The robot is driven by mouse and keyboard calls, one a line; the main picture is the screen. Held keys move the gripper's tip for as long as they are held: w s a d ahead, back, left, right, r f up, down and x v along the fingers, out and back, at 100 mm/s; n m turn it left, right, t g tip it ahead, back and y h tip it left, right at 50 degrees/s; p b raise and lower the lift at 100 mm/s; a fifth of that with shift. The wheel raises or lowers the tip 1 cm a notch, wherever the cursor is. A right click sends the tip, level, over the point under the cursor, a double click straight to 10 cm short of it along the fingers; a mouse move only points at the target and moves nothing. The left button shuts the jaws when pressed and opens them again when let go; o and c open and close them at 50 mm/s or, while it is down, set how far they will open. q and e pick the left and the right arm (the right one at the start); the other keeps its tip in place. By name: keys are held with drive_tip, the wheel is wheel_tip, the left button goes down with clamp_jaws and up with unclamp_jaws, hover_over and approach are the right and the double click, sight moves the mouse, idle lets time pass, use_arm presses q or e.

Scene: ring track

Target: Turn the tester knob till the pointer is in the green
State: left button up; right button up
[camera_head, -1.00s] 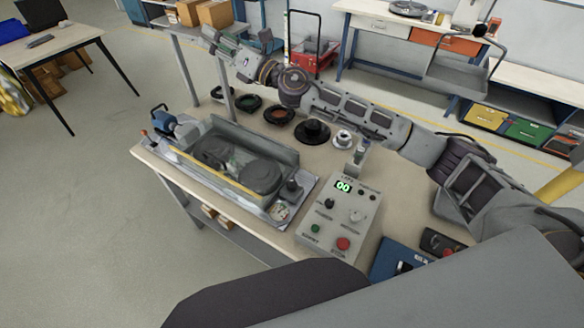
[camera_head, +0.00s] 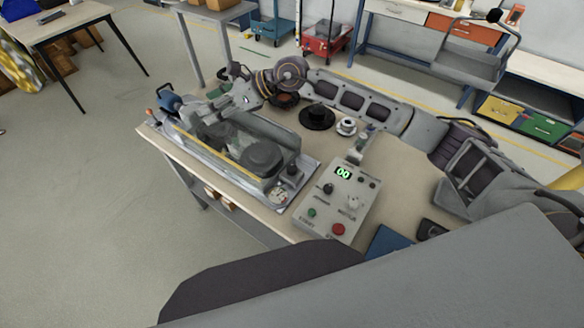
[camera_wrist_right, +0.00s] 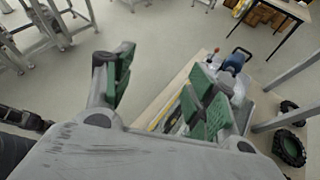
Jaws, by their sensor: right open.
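The grey tester (camera_head: 225,150) lies along the front of the bench, with wheels or rollers in its tray. A small round dial (camera_head: 279,197) sits at its near right corner, too small to read the pointer. A black knob (camera_head: 291,170) stands beside the dial. A grey control box (camera_head: 345,190) to the right has a green "00" display and its own knobs. My right gripper (camera_head: 217,97) is over the far left end of the tester, away from the dial. In the right wrist view it (camera_wrist_right: 160,90) is open and empty, with green pads. My left gripper is out of view.
A black flanged disc (camera_head: 317,117) and a white part (camera_head: 346,126) stand behind the tester. A blue-handled tool (camera_head: 168,97) is at its left end. A thin post rises at the bench's back.

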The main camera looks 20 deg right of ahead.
drive_tip(key=s+d+f+h, duration=0.1)
drive_tip(key=d+f+h, duration=0.2)
drive_tip(key=f, duration=0.2)
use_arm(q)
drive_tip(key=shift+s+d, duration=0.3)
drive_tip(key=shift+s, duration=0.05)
use_arm(e)
drive_tip(key=m+g+h, duration=0.4)
drive_tip(key=h, duration=0.5)
hover_over(292, 168)
wheel_tip(292, 168, down, 8)
drive_tip(key=shift+r, duration=0.15)
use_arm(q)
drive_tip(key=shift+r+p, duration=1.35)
use_arm(e)
drive_tip(key=shift+f, duration=6.9)
